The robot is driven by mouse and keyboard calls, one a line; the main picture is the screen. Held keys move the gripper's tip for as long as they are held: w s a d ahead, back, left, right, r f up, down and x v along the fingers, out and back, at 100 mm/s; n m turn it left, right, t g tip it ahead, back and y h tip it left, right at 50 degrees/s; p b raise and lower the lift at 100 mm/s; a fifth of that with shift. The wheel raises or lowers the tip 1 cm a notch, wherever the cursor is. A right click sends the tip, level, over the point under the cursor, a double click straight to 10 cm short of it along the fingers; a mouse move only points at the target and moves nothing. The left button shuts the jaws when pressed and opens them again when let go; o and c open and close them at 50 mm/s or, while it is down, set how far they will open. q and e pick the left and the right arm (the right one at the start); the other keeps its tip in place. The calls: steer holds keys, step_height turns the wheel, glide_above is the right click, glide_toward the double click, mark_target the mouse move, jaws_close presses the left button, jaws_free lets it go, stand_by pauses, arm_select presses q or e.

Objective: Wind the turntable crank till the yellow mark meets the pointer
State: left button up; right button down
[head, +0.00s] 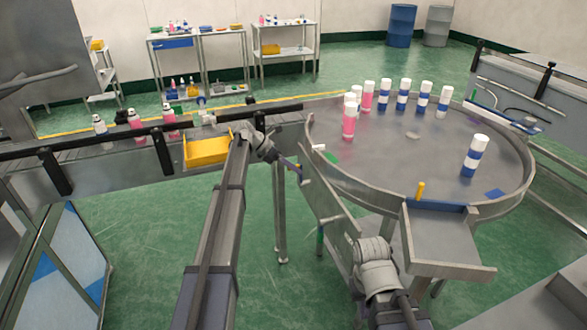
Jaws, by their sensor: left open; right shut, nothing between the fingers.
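The round grey turntable (400,165) stands at the right, with a raised rim. A short yellow upright peg (420,191) stands at its front edge by a blue strip. I cannot tell whether this is the yellow mark or the crank handle. A small white piece (318,147) sits on the left rim; I cannot tell if it is the pointer. My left gripper (297,172) is open beside the left rim, its fingers small and unclear. My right gripper (370,246) is shut and empty in front of the turntable, left of the tray, its fingertips hard to make out.
White-capped pink and blue-banded cans (402,95) stand on the turntable's far side; one blue-banded can (473,157) stands at its right. A grey tray (440,245) juts from the front. A yellow bin (208,151) hangs by the left conveyor. Green floor (240,285) is open below.

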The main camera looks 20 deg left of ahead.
arm_select(q)
steer(key=p+v, duration=0.5)
steer(key=v, duration=0.2)
steer(key=shift+a+r, duration=0.25)
arm_select(e)
step_height(320, 180, up, 5)
steer(key=shift+r, duration=0.1)
arm_select(q)
steer(key=shift+s, duration=0.1)
